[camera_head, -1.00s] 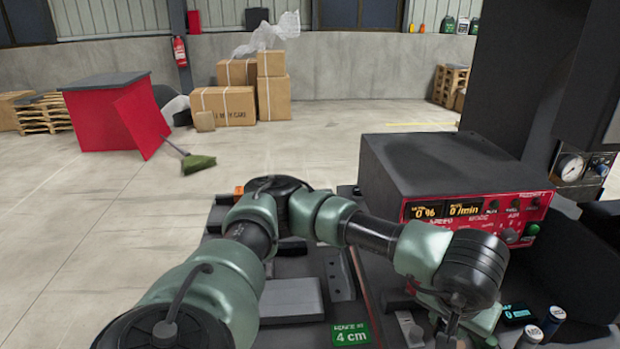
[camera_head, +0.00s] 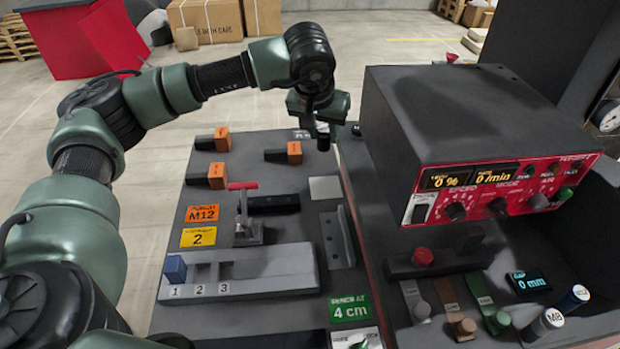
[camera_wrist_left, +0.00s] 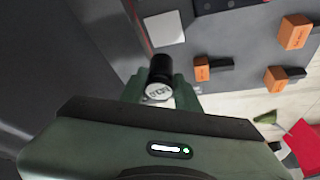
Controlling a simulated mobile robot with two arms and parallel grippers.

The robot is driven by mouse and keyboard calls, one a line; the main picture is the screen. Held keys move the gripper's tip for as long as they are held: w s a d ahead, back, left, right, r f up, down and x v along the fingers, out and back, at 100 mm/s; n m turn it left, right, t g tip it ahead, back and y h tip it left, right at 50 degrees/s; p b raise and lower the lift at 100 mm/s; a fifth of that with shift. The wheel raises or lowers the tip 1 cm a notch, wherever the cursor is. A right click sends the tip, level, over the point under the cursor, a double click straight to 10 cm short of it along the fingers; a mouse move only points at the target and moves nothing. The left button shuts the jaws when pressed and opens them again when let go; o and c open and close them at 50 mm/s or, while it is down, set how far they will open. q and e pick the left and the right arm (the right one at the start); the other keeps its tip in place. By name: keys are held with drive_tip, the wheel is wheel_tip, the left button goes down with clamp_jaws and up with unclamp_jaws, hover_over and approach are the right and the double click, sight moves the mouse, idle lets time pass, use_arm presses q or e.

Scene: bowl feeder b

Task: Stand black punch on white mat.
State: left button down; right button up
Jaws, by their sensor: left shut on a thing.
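My left gripper (camera_head: 318,122) is at the far edge of the dark bench, shut on the black punch (camera_head: 323,141). In the left wrist view the punch (camera_wrist_left: 160,69) is a short black cylinder with a pale, lettered end, between the green fingers of the gripper (camera_wrist_left: 160,94). The white mat (camera_head: 325,188) is a small pale square on the bench, nearer the head camera than the gripper. The mat also shows bare in the left wrist view (camera_wrist_left: 165,28). The punch is apart from the mat. My right gripper is not in view.
A big grey-and-red controller box (camera_head: 460,130) stands right of the mat. Orange-and-black blocks (camera_head: 217,176) lie to the left. A toggle clamp (camera_head: 245,215), a grey bracket (camera_head: 337,238) and a numbered grey rail (camera_head: 240,270) are nearer. The mat's top is clear.

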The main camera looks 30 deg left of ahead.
use_arm(q)
drive_tip(key=w+a+r, duration=0.2)
drive_tip(key=w+a, duration=0.1)
drive_tip(key=a, duration=0.1)
drive_tip(key=shift+n, duration=0.4)
wheel_tip(320, 180, down, 16)
drive_tip(key=shift+r+p, duration=0.2)
drive_tip(key=shift+p, duration=0.95)
wheel_tip(320, 180, down, 3)
drive_tip(key=shift+f, duration=0.45)
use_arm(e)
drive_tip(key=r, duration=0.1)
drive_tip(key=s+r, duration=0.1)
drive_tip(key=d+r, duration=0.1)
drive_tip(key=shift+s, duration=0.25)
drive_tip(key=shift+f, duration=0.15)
